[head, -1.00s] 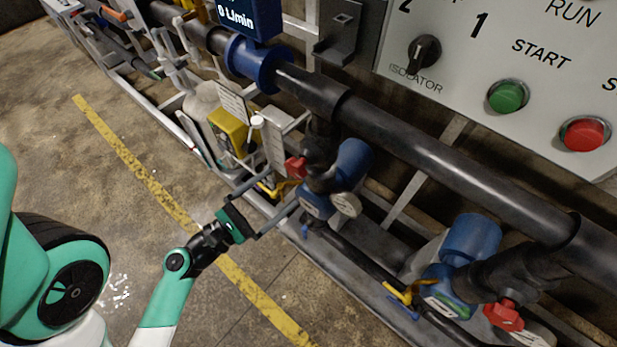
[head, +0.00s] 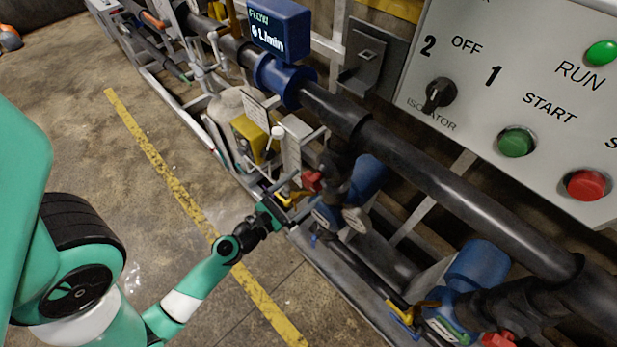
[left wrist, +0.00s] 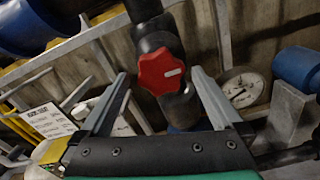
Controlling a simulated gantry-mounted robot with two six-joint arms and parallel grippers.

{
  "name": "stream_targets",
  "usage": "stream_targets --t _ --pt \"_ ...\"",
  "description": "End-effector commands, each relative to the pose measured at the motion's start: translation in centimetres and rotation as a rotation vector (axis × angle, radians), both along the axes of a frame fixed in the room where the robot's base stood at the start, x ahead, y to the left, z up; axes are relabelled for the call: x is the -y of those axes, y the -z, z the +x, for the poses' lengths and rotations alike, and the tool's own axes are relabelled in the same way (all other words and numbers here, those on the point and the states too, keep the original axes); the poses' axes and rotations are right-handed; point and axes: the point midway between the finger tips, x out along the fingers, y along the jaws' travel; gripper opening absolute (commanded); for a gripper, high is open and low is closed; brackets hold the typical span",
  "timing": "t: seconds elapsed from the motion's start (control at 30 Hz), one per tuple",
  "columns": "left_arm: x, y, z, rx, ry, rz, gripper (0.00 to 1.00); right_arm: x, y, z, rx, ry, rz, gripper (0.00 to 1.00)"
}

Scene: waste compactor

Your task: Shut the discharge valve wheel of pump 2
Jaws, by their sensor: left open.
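A red lobed valve wheel (head: 312,181) sits on dark pipework at the nearer-to-centre blue pump (head: 368,178). In the left wrist view the red wheel (left wrist: 161,71) has a white mark and faces the camera. My left gripper (head: 300,190) is open. In the left wrist view its fingertips (left wrist: 160,76) stand on either side of the wheel, with gaps visible on both sides. I cannot tell whether the tips reach the wheel's depth. A second red wheel (head: 499,341) is at the right-hand blue pump (head: 476,264). No pump number is readable. My right gripper is not in view.
A control panel (head: 540,60) with isolator knob (head: 440,93), green and red buttons is at upper right. A black pipe (head: 440,165) runs above the pumps. A round gauge (left wrist: 242,90) is right of the wheel. Floor beside the yellow line (head: 165,185) is clear.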

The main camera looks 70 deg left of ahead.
Motion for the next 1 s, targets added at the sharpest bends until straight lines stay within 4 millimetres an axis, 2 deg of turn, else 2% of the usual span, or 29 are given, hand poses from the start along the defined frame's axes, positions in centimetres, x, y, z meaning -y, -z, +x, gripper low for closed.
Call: stream_targets --t 0.1,0.2,0.47,0.87,0.9,1.0 --pt "-0.7 -0.1 1.5 0.0 0.001 0.001 1.0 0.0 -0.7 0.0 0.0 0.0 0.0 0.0" --pt "-1.0 0.0 2.0 0.0 0.0 0.0 1.0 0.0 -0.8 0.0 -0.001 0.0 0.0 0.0" --pt "-1.1 0.1 2.1 -0.001 0.0 0.0 1.0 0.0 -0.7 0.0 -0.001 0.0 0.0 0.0" --pt "-1.1 0.1 2.1 -0.001 0.0 0.0 0.28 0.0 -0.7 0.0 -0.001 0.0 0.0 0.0" --pt "-1.1 0.1 2.1 -0.001 0.0 0.0 0.24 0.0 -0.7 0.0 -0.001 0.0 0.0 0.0" --pt "-1.1 0.1 2.1 -0.002 0.001 0.002 0.24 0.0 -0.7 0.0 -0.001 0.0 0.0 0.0"
